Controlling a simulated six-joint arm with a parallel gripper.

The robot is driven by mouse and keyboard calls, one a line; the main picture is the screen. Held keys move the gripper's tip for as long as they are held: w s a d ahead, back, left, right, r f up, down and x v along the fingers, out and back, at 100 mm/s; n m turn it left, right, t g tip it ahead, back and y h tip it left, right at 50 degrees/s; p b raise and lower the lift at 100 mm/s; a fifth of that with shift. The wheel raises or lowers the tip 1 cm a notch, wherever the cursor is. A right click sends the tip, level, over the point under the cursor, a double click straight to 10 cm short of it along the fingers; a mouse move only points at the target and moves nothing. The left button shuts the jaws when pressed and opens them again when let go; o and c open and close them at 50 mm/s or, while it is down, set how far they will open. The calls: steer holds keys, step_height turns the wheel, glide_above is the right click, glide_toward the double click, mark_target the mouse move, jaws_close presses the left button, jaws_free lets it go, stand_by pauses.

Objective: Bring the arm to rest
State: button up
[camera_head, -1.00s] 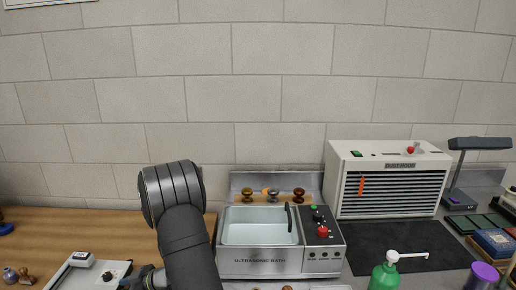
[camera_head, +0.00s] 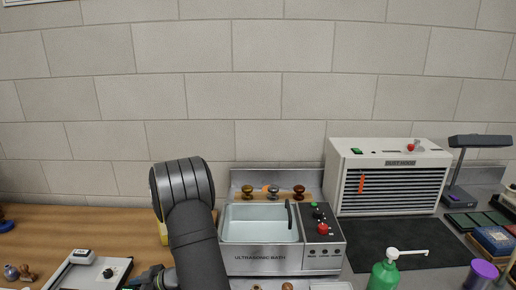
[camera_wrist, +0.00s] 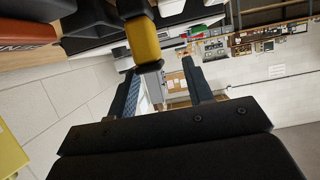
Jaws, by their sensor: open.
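My arm (camera_head: 190,230) rises from the bottom edge left of the centre in the head view, bent at a dark ribbed joint. My gripper shows only in part at the bottom edge of that view, low over the wooden bench side. In the wrist view my gripper (camera_wrist: 162,85) has its two dark fingers apart, and I see nothing clamped between them.
The ultrasonic bath (camera_head: 262,262) stands right of my arm, with small knobbed items behind it. A white louvred unit (camera_head: 390,155), a lamp (camera_head: 480,142) and a green pump bottle (camera_head: 384,276) are further right. A white device (camera_head: 88,270) lies left. The wooden bench (camera_head: 60,230) is mostly clear.

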step_height(320, 180, up, 6)
steer(key=f, duration=0.1)
step_height(320, 180, down, 6)
steer(key=shift+f, duration=0.25)
steer(key=x, duration=0.2)
steer(key=shift+s+a+f, duration=0.1)
steer(key=shift+a+f, duration=0.2)
step_height(320, 180, up, 10)
steer(key=shift+a, duration=0.15)
steer(key=w+d+r+m+t+h, duration=0.6)
steer(key=w+d+r+m+t, duration=0.5)
steer(key=w+d+r, duration=0.9)
steer(key=s+d+r+m+t+h, duration=0.2)
steer(key=d+m+h, duration=0.3)
steer(key=d, duration=1)
steer(key=shift+s+d, duration=0.2)
steer(key=shift+s, duration=0.4)
